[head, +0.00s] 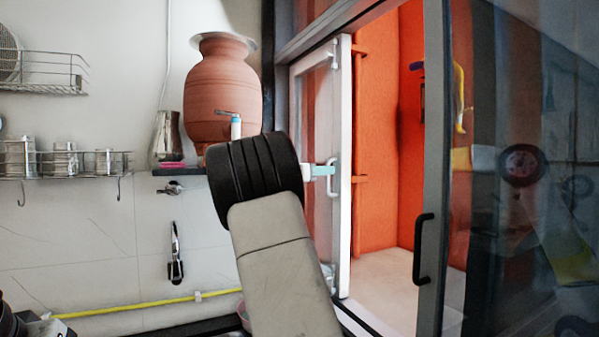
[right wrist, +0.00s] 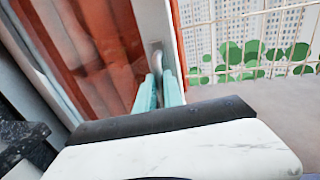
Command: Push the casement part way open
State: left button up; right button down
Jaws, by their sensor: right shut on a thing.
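The casement (head: 345,230) is a white-framed glass panel in the middle of the head view. It stands at an angle to its frame, with an open gap to its right. Its pale handle (head: 333,184) is on the stile near the gap. My right gripper (head: 322,171) has teal fingers at this handle. In the right wrist view the fingers (right wrist: 159,92) lie on either side of the handle (right wrist: 156,58) and are shut on it. My dark wrist and grey arm hide part of the glass. My left gripper's fingers do not show.
A clay waterpot (head: 223,90) stands on a dark shelf to the left, beside a metal jug (head: 166,137). A wire rack (head: 75,165) holds several cups. A grey sliding panel with a black handle (head: 421,248) stands right of the gap. Orange walls (head: 377,130) show beyond.

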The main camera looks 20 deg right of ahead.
jog(key=shift+d, duration=0.1)
jog(key=d+n+t+y, duration=0.1)
jog(key=d+n+t, duration=0.1)
jog(key=d, duration=2)
jog(key=shift+s+d+n+t+y, duration=0.3)
jog(key=shift+d+t, duration=0.1)
jog(key=shift+t, duration=0.5)
jog(key=c, duration=1.5)
grip_release()
jog(key=shift+s+d, duration=0.1)
jog(key=shift+s, duration=0.05)
jog(key=shift+w+a, duration=0.2)
jog(key=shift+w, duration=0.05)
